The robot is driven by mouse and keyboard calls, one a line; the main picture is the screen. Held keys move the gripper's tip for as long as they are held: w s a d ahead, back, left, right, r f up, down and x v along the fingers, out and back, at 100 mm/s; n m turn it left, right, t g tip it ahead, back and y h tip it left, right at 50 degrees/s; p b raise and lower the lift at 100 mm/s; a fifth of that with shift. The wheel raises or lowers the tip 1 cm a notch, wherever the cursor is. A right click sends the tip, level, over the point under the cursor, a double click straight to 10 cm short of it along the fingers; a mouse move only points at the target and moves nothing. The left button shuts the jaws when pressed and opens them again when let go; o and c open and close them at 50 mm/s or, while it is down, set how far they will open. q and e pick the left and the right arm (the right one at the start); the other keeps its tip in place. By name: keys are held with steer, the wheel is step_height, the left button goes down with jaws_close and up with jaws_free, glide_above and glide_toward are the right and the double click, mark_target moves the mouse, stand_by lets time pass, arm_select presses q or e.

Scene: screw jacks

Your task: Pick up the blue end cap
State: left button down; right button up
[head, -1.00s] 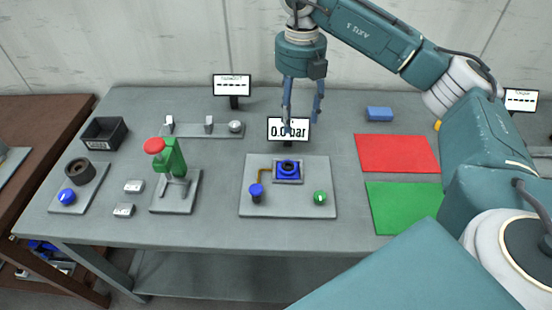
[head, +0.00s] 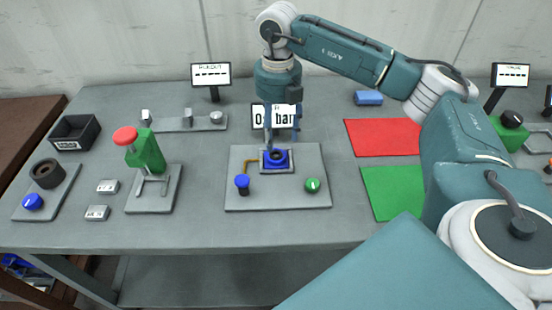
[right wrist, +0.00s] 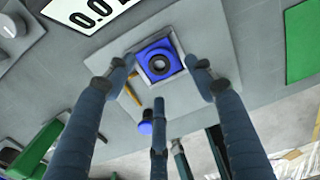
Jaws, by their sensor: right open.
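The blue end cap (head: 275,158), a squarish blue part with a dark round ring in its middle, sits in a small metal nest on a grey plate. It also shows in the right wrist view (right wrist: 158,61). My right gripper (head: 282,142) points down above the cap, its fingers partly in front of the pressure display. In the right wrist view the open fingers (right wrist: 160,68) appear spread on either side of the cap, with the third finger below it in the picture. Whether they touch it I cannot tell. My left gripper is not in view.
The grey plate (head: 240,204) also carries a blue knob (head: 242,182) and a green knob (head: 313,185). The pressure display (head: 260,116) stands close behind. A red-topped green clamp (head: 147,152) stands left. Red (head: 385,137) and green (head: 392,190) mats lie right, a blue block (head: 368,97) behind.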

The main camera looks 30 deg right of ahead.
mark_target(274, 154)
steer(key=shift+f, duration=0.65)
steer(key=f+p, duration=0.1)
steer(key=f, duration=0.1)
steer(key=a+f+p, duration=0.1)
steer(key=f, duration=0.1)
steer(key=shift+s+f, duration=0.1)
steer(key=shift+f, duration=0.45)
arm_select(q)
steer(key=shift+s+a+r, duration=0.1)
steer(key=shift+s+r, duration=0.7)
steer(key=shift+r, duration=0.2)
arm_select(e)
steer(key=shift+r, duration=0.1)
jaws_close()
